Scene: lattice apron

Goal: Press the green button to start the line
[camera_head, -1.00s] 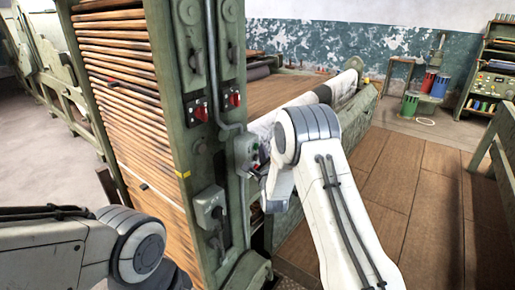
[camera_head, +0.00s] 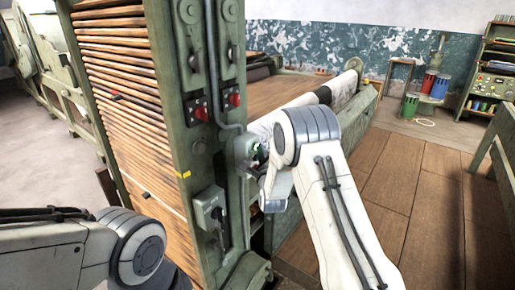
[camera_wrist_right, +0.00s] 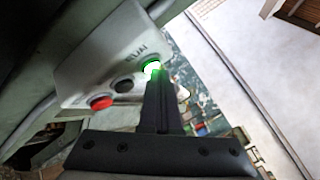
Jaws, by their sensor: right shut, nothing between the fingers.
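The green button (camera_wrist_right: 152,68) is lit bright at the end of a small pale control box (camera_wrist_right: 100,50) in the right wrist view. A black button (camera_wrist_right: 124,85) and a red button (camera_wrist_right: 101,102) sit beside it in a row. My right gripper (camera_wrist_right: 157,82) is shut and empty, its fingertips at the green button and appearing to touch it. In the head view the box (camera_head: 243,147) is on the green machine post, with a green glow (camera_head: 256,151) on its side. The right fingers are mostly hidden there by my wrist. My left gripper is out of view.
The machine post (camera_head: 180,120) carries red switches (camera_head: 234,99) above the box and a grey lever box (camera_head: 209,206) below it. A roller (camera_head: 342,86) lies behind my right arm. Wooden flooring (camera_head: 420,190) is clear at right.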

